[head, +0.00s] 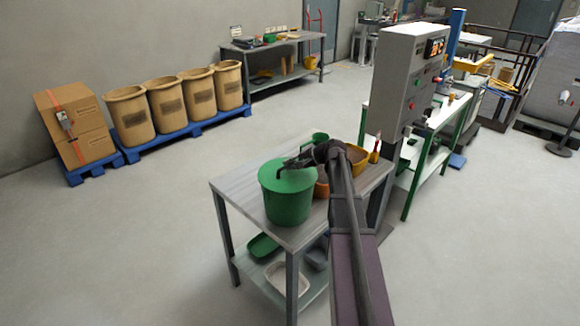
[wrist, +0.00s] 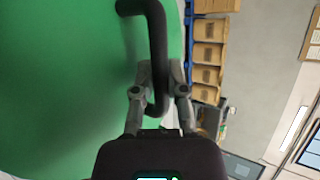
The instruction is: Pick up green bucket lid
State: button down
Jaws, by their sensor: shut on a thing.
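The green bucket lid (head: 277,181) is a flat round disc with a dark bent handle. It sits at the top of the green bucket (head: 287,206) on the grey table; I cannot tell whether it still touches the rim. In the wrist view the lid (wrist: 70,90) fills the left side, and its black handle (wrist: 155,40) runs down between my fingers. My gripper (head: 296,162) is at the handle above the lid. In the wrist view my gripper (wrist: 160,95) is shut on the handle.
On the grey table (head: 240,185), orange containers (head: 357,157) and a small green item (head: 320,137) stand behind and right of the bucket. Trays (head: 288,278) lie on the lower shelf. A grey control cabinet (head: 403,85) rises behind right.

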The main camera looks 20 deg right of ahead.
jog(key=shift+r+p, duration=1.55)
jog(key=shift+r, duration=0.15)
jog(key=s+d+r+p, duration=0.1)
jog(key=d, duration=1.5)
jog(key=shift+r, duration=0.1)
